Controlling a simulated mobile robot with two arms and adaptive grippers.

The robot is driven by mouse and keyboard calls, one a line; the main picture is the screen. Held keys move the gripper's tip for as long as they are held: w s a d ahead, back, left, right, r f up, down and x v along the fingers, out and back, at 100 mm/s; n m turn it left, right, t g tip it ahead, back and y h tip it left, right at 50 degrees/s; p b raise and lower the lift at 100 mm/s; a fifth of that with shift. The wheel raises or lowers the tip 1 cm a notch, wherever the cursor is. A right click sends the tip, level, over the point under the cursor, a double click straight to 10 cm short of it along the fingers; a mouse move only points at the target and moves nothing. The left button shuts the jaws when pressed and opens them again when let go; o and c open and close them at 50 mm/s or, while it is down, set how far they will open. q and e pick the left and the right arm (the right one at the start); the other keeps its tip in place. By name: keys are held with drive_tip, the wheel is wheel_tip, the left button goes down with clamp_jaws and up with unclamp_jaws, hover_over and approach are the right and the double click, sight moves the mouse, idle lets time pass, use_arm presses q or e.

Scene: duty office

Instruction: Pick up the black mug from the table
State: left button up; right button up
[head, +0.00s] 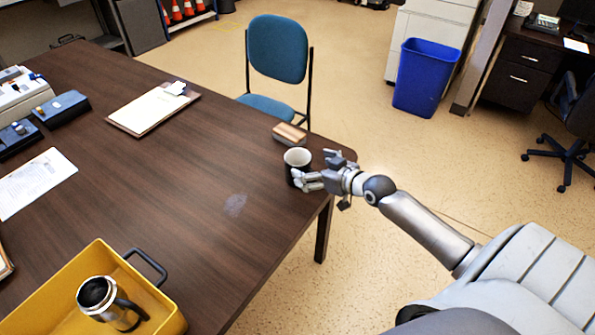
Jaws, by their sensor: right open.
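The black mug (297,164) with a pale inside stands upright near the right edge of the dark wooden table (200,195). My right gripper (318,170) comes in from the right and is at the mug's right side. Its fingers are open, with one in front of the mug's lower right part and the other to the right and behind. I cannot tell whether a finger touches the mug. My left gripper is out of view.
A wooden-topped block (289,133) lies just behind the mug. A clipboard (154,108) lies farther back. A yellow bin (60,290) with a steel and black travel mug (108,303) stands front left. A blue chair (278,50) stands at the far edge. The table's middle is clear.

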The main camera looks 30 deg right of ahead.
sight(290, 160)
drive_tip(key=shift+x, duration=3.1)
drive_tip(key=shift+a+f, duration=0.1)
drive_tip(key=shift+c, duration=0.2)
drive_tip(key=c, duration=1.2)
drive_tip(key=shift+c, duration=0.5)
